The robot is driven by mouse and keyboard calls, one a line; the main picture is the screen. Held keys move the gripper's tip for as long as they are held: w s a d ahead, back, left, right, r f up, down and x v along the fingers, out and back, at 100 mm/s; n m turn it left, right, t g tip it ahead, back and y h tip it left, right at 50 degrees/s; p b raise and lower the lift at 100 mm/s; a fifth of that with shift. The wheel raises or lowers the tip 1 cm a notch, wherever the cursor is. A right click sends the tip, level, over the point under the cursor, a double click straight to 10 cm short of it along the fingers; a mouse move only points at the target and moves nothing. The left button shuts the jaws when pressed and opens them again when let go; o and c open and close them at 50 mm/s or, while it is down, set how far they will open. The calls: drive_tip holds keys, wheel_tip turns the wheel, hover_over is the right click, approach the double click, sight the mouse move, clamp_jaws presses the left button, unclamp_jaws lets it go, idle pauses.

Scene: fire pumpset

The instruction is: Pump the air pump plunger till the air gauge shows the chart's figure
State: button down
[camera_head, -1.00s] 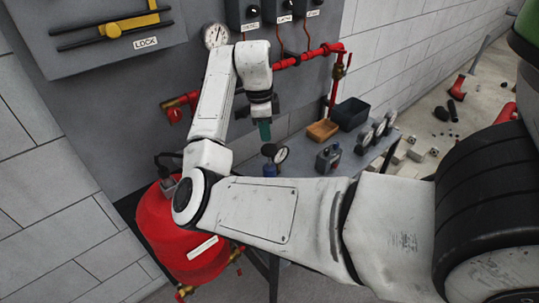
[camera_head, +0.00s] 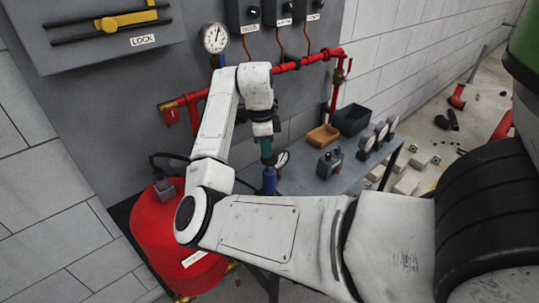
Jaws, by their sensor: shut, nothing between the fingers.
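A blue upright cylinder (camera_head: 269,181), which looks like the air pump, stands at the left end of the grey bench. A small round gauge (camera_head: 283,159) is just right of it, partly hidden, and its reading is too small to tell. My gripper (camera_head: 266,149) points down directly above the cylinder, with teal parts at its lower end. It is shut and holds nothing. The teal end is close to the cylinder's top; I cannot tell whether they touch. I cannot make out the plunger. I see no chart.
A white-faced gauge (camera_head: 215,38) is on the grey panel. Red piping (camera_head: 310,58) runs along it. A red tank (camera_head: 165,235) stands below my forearm. The bench holds a brown tray (camera_head: 323,136), a black bin (camera_head: 351,117), a grey switch box (camera_head: 329,164) and several gauges (camera_head: 381,132).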

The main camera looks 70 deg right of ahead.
wheel_tip(320, 180, down, 3)
drive_tip(key=shift+r+b, duration=0.2)
drive_tip(key=shift+b, duration=0.15)
drive_tip(key=shift+w+a+r+p, duration=0.15)
drive_tip(key=shift+w, duration=0.35)
drive_tip(key=shift+w+a+r+p, duration=0.1)
drive_tip(key=shift+w+a+r, duration=0.1)
drive_tip(key=shift+w, duration=0.25)
drive_tip(key=shift+w+a+r+p, duration=0.15)
drive_tip(key=shift+w, duration=0.35)
wheel_tip(320, 180, up, 11)
drive_tip(key=w, duration=0.1)
drive_tip(key=shift+a, duration=0.15)
drive_tip(key=shift+f, duration=0.15)
